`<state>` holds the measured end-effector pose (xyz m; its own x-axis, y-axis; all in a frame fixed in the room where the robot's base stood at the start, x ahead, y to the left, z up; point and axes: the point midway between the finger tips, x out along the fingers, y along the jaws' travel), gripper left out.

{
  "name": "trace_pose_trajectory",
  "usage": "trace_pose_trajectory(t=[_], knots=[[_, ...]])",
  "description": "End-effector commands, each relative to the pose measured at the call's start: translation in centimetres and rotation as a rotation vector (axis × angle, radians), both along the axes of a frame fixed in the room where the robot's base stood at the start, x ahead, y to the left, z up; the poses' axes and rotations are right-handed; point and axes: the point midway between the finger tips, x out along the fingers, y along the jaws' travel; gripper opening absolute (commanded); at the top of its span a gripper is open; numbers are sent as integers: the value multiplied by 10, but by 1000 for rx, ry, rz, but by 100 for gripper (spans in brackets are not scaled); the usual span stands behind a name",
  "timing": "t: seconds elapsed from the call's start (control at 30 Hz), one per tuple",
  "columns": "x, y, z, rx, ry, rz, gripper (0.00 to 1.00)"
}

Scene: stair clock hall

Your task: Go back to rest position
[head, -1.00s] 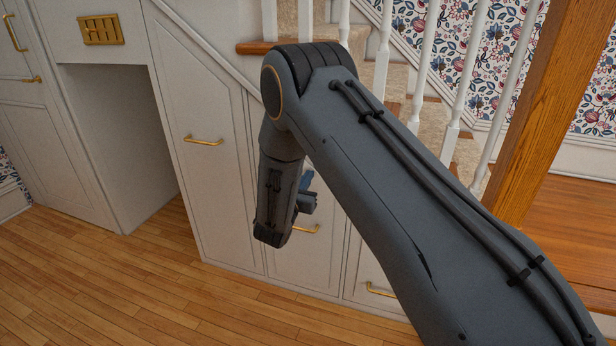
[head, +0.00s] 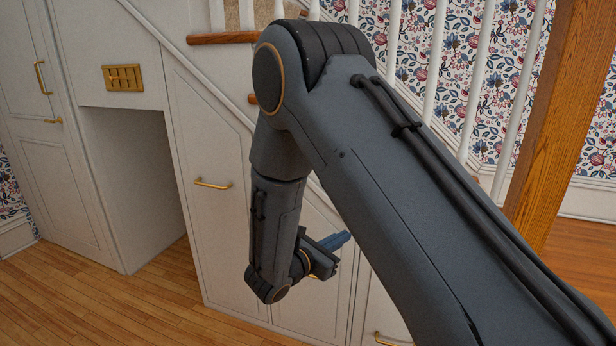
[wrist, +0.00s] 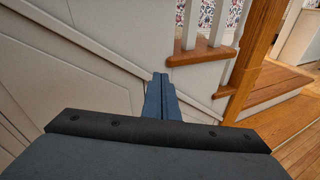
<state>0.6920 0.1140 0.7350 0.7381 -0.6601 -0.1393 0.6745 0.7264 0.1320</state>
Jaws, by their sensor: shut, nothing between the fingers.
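My gripper (head: 338,241) shows in the head view at the lower end of my bent arm, in front of the white cupboard fronts under the stairs. Its blue fingers point to the right. In the wrist view the fingers of my gripper (wrist: 160,92) lie together, with nothing between them. Beyond them are the white stair-side panelling and the foot of the stairs. The gripper appears apart from the panels. My arm hides part of the cupboards and the stairs.
A white cupboard door with a brass handle (head: 212,184) stands left of my arm. Further left is an open recess (head: 135,180) below a brass plate (head: 123,78). A wooden newel post (head: 562,120) stands right. Wooden floor (head: 130,312) is clear at lower left.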

Motion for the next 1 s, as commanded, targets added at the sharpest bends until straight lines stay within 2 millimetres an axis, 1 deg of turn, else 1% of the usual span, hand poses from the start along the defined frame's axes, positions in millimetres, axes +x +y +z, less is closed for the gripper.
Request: trace_pose_trajectory(t=[0.03,0.07,0.1,0.17,0.2,0.27,0.3,0.37,0.4,0.47,0.5,0.57,0.6,0.7,0.8,1.0], knots=[[-13,-29,15,60,1,-101,0],[-22,-44,20,97,3,-160,0],[-36,-63,26,149,7,-240,0],[-60,-88,33,229,9,-359,0],[-76,-102,37,285,8,-437,0],[-102,-120,43,372,4,-551,0],[-119,-130,46,432,-4,-626,0],[-146,-140,49,525,-15,-737,0],[-163,-145,50,587,-25,-810,0],[-189,-149,52,685,-43,-918,0],[-205,-150,53,751,-58,-987,0],[-227,-148,55,853,-84,-1090,0],[-241,-145,56,923,-105,-1158,0],[-270,-133,60,1095,-159,-1312,0],[-288,-119,63,1236,-211,-1434,0],[-304,-99,70,1436,-295,-1592,0]])
